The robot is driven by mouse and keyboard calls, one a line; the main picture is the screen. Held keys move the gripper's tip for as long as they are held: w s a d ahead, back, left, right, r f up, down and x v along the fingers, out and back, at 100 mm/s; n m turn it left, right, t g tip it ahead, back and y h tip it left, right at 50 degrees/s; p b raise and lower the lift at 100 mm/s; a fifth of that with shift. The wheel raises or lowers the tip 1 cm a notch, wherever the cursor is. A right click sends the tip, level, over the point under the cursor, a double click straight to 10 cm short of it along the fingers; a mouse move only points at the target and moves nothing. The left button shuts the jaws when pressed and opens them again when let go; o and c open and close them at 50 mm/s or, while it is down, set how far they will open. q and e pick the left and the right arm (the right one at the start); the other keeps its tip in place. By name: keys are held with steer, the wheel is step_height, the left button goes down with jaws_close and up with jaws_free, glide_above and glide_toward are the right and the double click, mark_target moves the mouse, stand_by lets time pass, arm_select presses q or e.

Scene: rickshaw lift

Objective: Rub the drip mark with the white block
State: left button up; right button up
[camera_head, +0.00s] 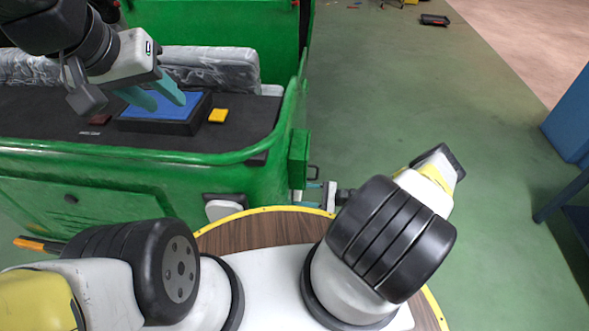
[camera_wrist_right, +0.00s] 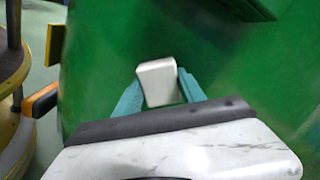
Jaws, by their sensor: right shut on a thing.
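In the right wrist view the white block (camera_wrist_right: 157,82) is held between the two teal fingertips of my right gripper (camera_wrist_right: 158,90), in front of a green painted panel (camera_wrist_right: 100,50). I cannot tell whether the block touches the panel. In the head view my right gripper (camera_head: 313,190) is small and partly hidden beside the green rickshaw's (camera_head: 200,158) right corner. My left gripper (camera_head: 158,98) is open and empty over a blue pad in a black tray (camera_head: 160,127). I cannot make out the drip mark.
A yellow block (camera_head: 218,116) lies on the dark rickshaw bed beside the tray. Wrapped grey cushions (camera_head: 210,68) are behind it. Green floor (camera_head: 420,100) is open to the right, with a blue bench (camera_head: 570,120) at the far right edge.

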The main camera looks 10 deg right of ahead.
steer(key=shift+w+d, duration=0.2)
steer(key=shift+w, duration=0.45)
steer(key=shift+w+d, duration=0.2)
steer(key=shift+w, duration=0.4)
steer(key=shift+w+a, duration=0.1)
steer(key=shift+a, duration=0.05)
steer(key=shift+s+a, duration=0.25)
steer(key=shift+s, duration=0.4)
steer(key=shift+s+a, duration=0.25)
steer(key=shift+s, duration=0.35)
steer(key=shift+s+a, duration=0.25)
steer(key=shift+s, duration=0.4)
steer(key=shift+s+a, duration=0.1)
steer(key=shift+a, duration=0.05)
steer(key=shift+c, duration=0.7)
steer(key=shift+v, duration=3.15)
jaws_close()
steer(key=shift+r, duration=0.1)
steer(key=shift+v, duration=1.55)
